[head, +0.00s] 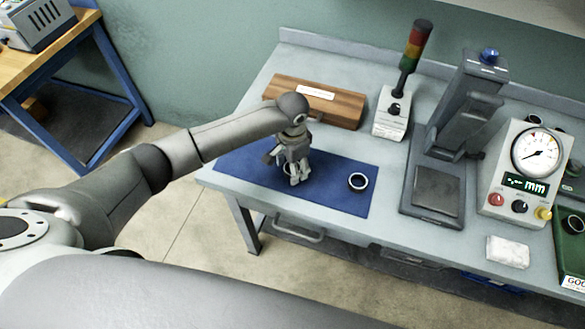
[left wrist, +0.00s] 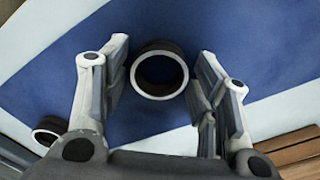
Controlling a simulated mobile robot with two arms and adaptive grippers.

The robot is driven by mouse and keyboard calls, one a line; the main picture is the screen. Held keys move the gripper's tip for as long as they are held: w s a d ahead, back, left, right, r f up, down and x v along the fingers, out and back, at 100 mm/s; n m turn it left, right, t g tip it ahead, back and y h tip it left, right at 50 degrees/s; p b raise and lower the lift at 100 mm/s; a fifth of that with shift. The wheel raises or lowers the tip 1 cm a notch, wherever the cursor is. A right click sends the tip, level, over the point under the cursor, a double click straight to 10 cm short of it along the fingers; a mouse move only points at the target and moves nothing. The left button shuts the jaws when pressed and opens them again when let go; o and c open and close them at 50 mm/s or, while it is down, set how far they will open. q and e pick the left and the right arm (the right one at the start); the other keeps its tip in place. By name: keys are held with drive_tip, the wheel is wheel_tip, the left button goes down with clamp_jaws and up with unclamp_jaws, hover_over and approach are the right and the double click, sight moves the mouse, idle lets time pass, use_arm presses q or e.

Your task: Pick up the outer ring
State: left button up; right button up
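A dark ring with a pale rim (left wrist: 160,95) lies on the blue mat, between the two spread fingers of my left gripper (left wrist: 161,88) in the left wrist view. Blue mat shows between each finger and the ring. In the head view, my left gripper (head: 291,178) points down over the blue mat (head: 325,193) and mostly hides this ring. A second ring (head: 357,189) lies on the mat to the right of the gripper, apart from it. A smaller-looking ring also shows at the lower left of the left wrist view (left wrist: 49,123). My right gripper is not in view.
A wooden block (head: 345,108) lies behind the mat, near a signal tower (head: 408,60). A grey stand (head: 462,110), a dial gauge box (head: 520,170) and a white cloth (head: 508,252) are to the right. A green tray (head: 567,262) is at the right edge.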

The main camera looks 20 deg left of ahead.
use_arm(q)
drive_tip(key=c, duration=0.7)
